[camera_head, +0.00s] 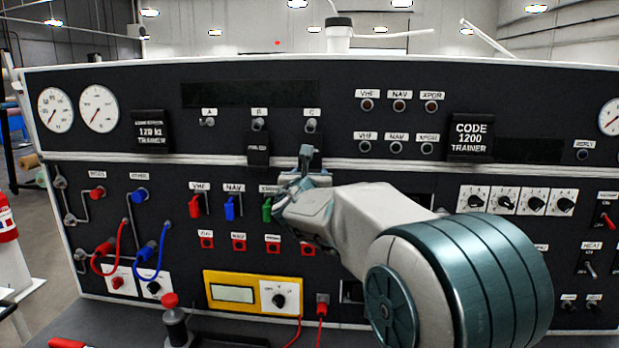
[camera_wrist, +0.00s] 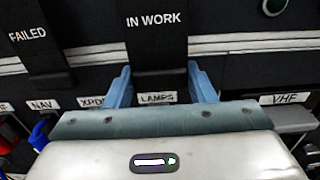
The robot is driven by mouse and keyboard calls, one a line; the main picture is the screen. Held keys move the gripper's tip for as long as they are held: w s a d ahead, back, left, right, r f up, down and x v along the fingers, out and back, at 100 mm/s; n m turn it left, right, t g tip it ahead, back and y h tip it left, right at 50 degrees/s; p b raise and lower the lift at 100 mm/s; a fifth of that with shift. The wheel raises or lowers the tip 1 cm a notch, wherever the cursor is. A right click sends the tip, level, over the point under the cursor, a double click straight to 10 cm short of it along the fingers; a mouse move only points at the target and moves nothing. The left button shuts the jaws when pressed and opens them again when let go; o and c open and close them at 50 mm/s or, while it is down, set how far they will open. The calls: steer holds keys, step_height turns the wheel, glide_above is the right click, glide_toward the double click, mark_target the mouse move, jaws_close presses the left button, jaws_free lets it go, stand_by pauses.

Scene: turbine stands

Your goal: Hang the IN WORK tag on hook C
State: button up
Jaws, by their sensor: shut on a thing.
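The black IN WORK tag (camera_wrist: 157,45) hangs upright between the two blue fingers of my gripper (camera_wrist: 162,88) in the wrist view. My gripper is shut on its lower part. In the head view my gripper (camera_head: 305,162) is just below hook C (camera_head: 311,125), close to the panel. The tag is mostly hidden there, dark against the dark panel. The tag's top edge is out of the wrist view, so I cannot tell whether it is on the hook.
The FAILED tag (camera_wrist: 40,45) hangs left of the held tag, under hook B (camera_head: 258,124) in the head view. Hook A (camera_head: 208,121) is bare. A white rail (camera_head: 220,160) crosses the panel; switches with coloured handles stick out below it. The CODE 1200 TRAINER placard (camera_head: 471,136) is at right.

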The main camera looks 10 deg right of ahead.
steer(key=shift+w, duration=0.1)
stand_by(0.3)
steer(key=o, duration=1.6)
steer(key=shift+b+v, duration=1)
steer(key=shift+v, duration=2.5)
steer(key=shift+r, duration=0.1)
